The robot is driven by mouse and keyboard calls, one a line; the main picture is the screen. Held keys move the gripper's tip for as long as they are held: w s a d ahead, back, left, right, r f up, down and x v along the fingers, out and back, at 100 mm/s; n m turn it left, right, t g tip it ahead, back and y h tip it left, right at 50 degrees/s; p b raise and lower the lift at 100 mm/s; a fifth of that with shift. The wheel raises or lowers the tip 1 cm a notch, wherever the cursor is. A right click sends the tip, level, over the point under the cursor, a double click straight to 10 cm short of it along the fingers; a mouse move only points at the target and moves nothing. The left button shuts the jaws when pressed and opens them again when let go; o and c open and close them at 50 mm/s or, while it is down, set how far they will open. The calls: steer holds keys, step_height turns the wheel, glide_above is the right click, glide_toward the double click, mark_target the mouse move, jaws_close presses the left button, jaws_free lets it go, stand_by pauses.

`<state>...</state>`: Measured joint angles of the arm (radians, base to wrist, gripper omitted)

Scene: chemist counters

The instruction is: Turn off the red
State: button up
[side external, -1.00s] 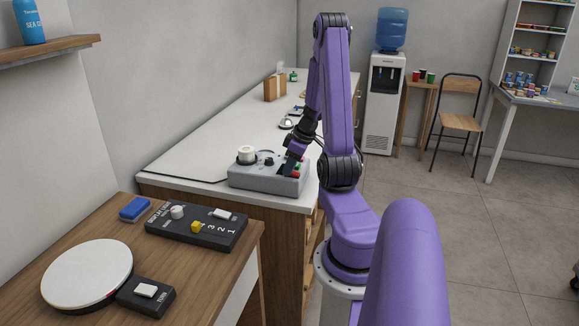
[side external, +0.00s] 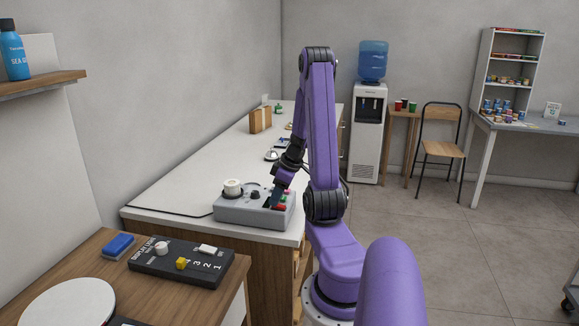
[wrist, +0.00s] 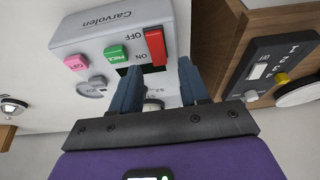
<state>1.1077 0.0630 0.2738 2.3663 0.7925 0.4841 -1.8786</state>
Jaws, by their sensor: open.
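A grey control box marked Carvolen (side external: 238,211) sits on the white counter. In the wrist view the box (wrist: 75,42) carries a red switch (wrist: 154,46) with OFF and ON lettering beside it. A green button (wrist: 115,54) and a pink button (wrist: 77,63) are next to it. My gripper (wrist: 160,75) is open and empty. Its two fingers stand apart just below the red switch, pointing at the box. In the side view my gripper (side external: 277,193) is low over the box's right end and partly hides the controls there. Contact cannot be told.
A dark panel with a yellow knob (side external: 182,263) and numbers lies on the near wooden table (side external: 85,258), beside a blue block (side external: 118,246). Small items and a brown box (side external: 261,121) stand farther along the counter. The counter's middle is mostly clear.

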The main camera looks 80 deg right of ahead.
steer(key=v, duration=1.5)
steer(key=shift+r, duration=0.3)
steer(key=shift+s, duration=0.1)
steer(key=w+a+f+n+g+y, duration=0.1)
steer(key=w+a+n, duration=0.1)
steer(key=w+a, duration=0.35)
steer(key=w+a+f+n+g, duration=0.1)
steer(key=w+a+n, duration=0.1)
steer(key=a, duration=0.7)
steer(key=w+a+f+n+g+y, duration=0.15)
steer(key=w+a, duration=0.25)
steer(key=a, duration=0.4)
steer(key=s+a+f+n+h, duration=0.1)
steer(key=s+a+n, duration=0.2)
steer(key=s+a, duration=0.3)
steer(key=s+a+f+n+h, duration=0.1)
steer(key=s+a+n, duration=0.3)
steer(key=a, duration=0.8)
steer(key=shift+s+a+f, duration=0.2)
steer(key=shift+s, duration=1.1)
steer(key=shift+g, duration=0.25)
